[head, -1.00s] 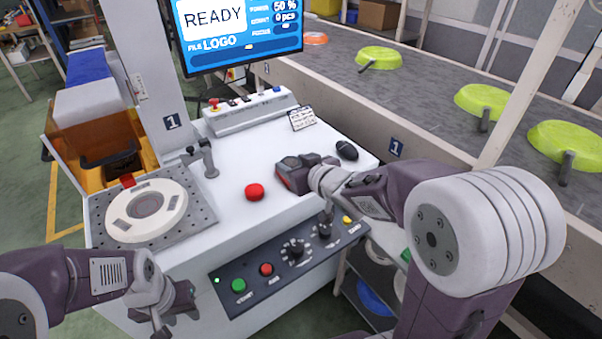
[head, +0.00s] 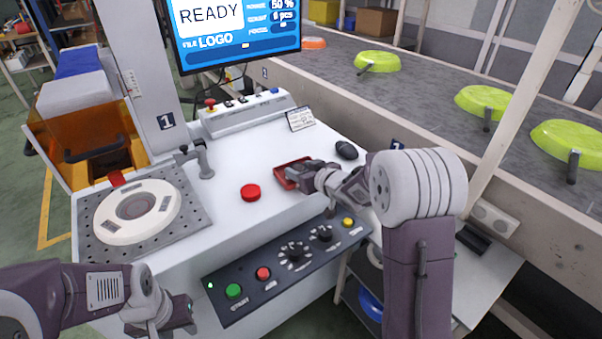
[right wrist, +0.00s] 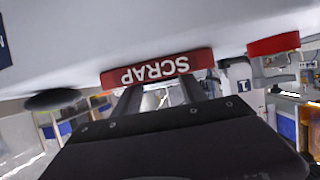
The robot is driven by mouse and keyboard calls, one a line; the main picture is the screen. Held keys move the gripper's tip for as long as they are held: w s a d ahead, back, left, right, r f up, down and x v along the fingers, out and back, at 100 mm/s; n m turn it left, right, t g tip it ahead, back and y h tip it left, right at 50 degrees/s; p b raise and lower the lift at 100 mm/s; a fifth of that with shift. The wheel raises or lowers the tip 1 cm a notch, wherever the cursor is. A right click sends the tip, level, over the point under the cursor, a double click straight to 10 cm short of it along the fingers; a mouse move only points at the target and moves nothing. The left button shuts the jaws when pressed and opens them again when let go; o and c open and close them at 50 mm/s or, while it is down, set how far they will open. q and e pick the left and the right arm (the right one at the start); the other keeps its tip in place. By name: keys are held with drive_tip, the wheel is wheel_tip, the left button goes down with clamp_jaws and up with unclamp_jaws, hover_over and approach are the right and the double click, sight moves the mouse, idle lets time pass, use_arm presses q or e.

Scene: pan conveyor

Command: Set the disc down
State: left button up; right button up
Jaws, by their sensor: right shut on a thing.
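My right gripper (head: 297,174) is at the shallow red tray (head: 283,177) on the white machine top. In the right wrist view the gripper's two dark fingers (right wrist: 163,94) reach to the tray's red wall, marked SCRAP (right wrist: 157,67). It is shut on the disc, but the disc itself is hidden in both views. Whether the disc touches the tray cannot be told. My left gripper (head: 180,318) hangs low at the front left of the machine, apart from everything; its jaw opening is unclear.
A white round fixture (head: 108,222) sits on a perforated plate at left. A small sign (head: 300,118) stands behind. The conveyor (head: 420,100) with green pans runs at right.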

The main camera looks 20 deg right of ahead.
drive_tip(key=shift+f, duration=0.1)
drive_tip(key=o, duration=1.5)
drive_tip(key=shift+r, duration=0.3)
drive_tip(key=p+v, duration=0.3)
drive_tip(key=v, duration=0.9)
drive_tip(key=shift+p, duration=0.35)
